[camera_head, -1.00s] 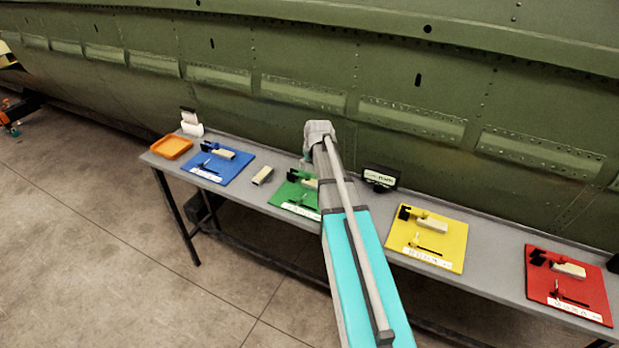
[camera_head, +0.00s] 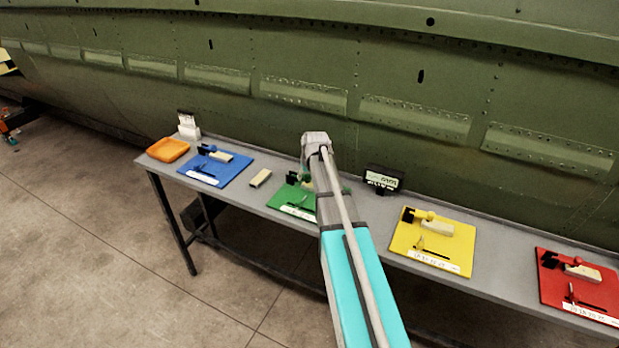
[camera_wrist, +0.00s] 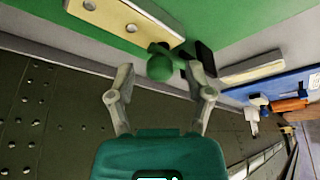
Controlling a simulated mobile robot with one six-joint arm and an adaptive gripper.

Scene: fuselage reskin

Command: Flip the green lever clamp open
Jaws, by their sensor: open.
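The green lever clamp (camera_wrist: 160,62) shows in the wrist view with a round green knob on its lever, beside a dark block. My gripper (camera_wrist: 159,78) is open, with one finger on each side of the knob in the picture. I cannot tell whether either finger touches it. In the head view the green board (camera_head: 283,202) lies on the table, and my arm hides its right part and most of my gripper.
The green fuselage (camera_head: 300,60) rises close behind.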

